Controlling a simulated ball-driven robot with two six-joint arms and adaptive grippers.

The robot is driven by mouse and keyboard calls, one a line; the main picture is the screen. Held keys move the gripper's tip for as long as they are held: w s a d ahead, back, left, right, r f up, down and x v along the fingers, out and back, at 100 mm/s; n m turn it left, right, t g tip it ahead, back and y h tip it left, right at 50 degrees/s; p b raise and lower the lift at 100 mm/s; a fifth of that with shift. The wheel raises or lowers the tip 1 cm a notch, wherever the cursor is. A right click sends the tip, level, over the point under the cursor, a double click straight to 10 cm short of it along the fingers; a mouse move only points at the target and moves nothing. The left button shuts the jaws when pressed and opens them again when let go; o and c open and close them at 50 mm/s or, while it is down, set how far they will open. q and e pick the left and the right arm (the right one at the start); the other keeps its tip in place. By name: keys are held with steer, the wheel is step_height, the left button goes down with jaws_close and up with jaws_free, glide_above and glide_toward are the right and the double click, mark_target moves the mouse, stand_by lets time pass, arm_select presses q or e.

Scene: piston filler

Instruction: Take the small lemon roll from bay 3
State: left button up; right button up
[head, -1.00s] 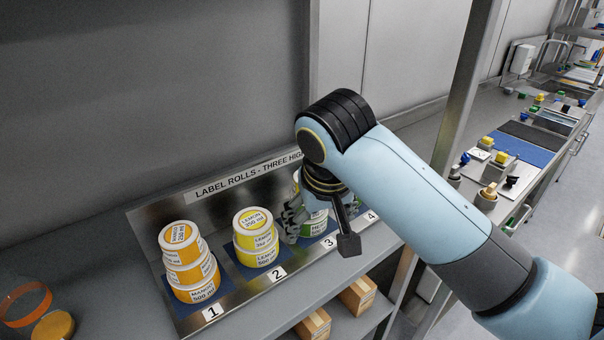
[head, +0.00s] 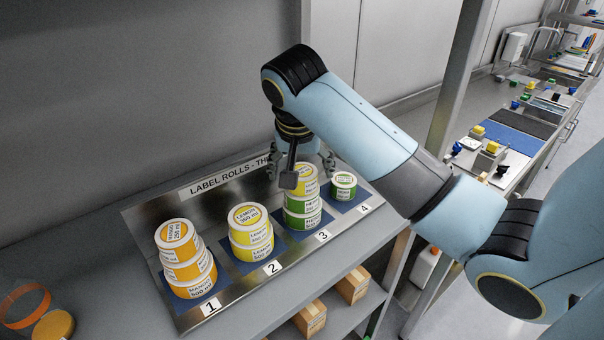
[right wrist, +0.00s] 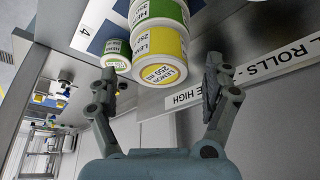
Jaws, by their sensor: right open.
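The small lemon roll (head: 309,187), yellow with a white label, tops the bay 3 stack, on two green rolls (head: 302,220). In the right wrist view the lemon roll (right wrist: 160,71) shows its labelled end just beyond and between the fingertips, with a gap on each side. My right gripper (head: 300,168) is open and empty above and behind the stack; its wrist partly covers the view of the roll's top. Its two fingers also show in the right wrist view (right wrist: 160,82). My left gripper is not in view.
Bay 4 holds one small green roll (head: 343,186) close by on the right. Bay 2 holds a yellow stack (head: 250,238), bay 1 an orange stack (head: 187,267). The sign strip (head: 226,178) runs behind the bays. Boxes (head: 311,318) sit on the shelf below.

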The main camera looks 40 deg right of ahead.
steer(key=shift+x, duration=1)
steer(key=shift+r, duration=0.1)
steer(key=c, duration=1.3)
steer(key=shift+r, duration=0.1)
steer(key=shift+c, duration=0.2)
